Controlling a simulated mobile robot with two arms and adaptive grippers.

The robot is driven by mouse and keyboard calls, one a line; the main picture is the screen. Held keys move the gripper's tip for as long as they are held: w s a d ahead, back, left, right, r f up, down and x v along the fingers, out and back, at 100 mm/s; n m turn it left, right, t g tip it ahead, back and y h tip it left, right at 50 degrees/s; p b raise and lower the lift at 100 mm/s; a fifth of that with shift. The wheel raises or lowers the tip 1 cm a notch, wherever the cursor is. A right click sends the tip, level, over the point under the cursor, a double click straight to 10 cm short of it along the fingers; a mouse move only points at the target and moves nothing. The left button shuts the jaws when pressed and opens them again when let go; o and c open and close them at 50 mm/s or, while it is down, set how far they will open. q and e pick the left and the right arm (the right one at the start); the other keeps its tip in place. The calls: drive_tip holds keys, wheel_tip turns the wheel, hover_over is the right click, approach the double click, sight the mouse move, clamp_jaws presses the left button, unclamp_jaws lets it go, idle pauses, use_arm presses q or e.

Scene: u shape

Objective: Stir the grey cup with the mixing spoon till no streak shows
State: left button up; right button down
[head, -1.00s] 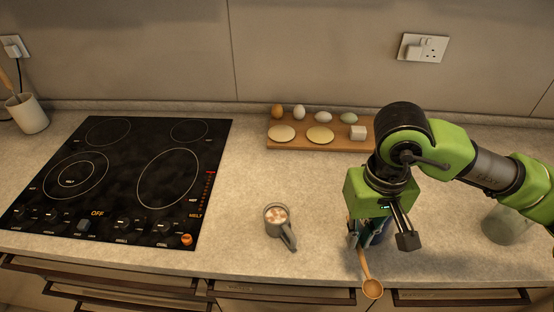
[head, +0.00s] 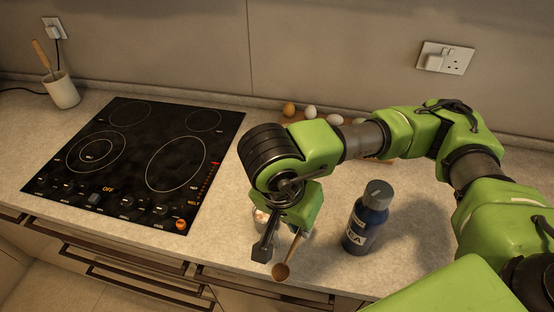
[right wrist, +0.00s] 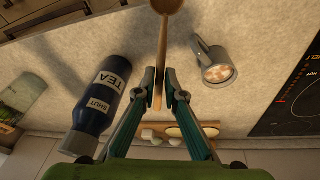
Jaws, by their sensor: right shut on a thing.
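The mixing spoon (head: 281,271) is wooden, with a round bowl and thin handle. My right gripper (right wrist: 160,80) is shut on its handle, and the bowl points away from the fingers at the top of the right wrist view. In the head view my wrist hides most of the fingers. The grey cup (right wrist: 217,70) stands on the counter with pale streaks on its brown contents, to the right of the spoon and apart from it in the right wrist view. In the head view the cup (head: 260,216) is mostly hidden behind my wrist. My left gripper is not in view.
A dark blue tea bottle (head: 366,220) stands right of my right gripper. A black hob (head: 140,160) lies to the left. Behind my arm is a board with eggs (head: 289,109). A cream pot (head: 61,91) stands at the back left.

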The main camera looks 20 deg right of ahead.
use_arm(q)
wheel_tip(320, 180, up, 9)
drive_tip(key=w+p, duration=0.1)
drive_tip(key=p, duration=0.7)
use_arm(e)
drive_tip(key=w+a+r+m+g+y, duration=0.15)
drive_tip(key=r+m+y, duration=0.35)
drive_tip(key=m, duration=0.7)
drive_tip(key=w+r+m+g+y, duration=0.25)
drive_tip(key=m+y, duration=0.45)
drive_tip(key=m, duration=0.5)
drive_tip(key=w+r+m+g+y, duration=0.25)
drive_tip(key=m+y, duration=0.35)
drive_tip(key=m, duration=0.6)
use_arm(q)
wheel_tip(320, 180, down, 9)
drive_tip(key=b, duration=0.8)
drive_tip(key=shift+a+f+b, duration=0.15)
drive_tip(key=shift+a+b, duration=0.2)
use_arm(e)
wheel_tip(320, 180, down, 11)
drive_tip(key=shift+w+a, duration=0.2)
drive_tip(key=shift+w, duration=0.15)
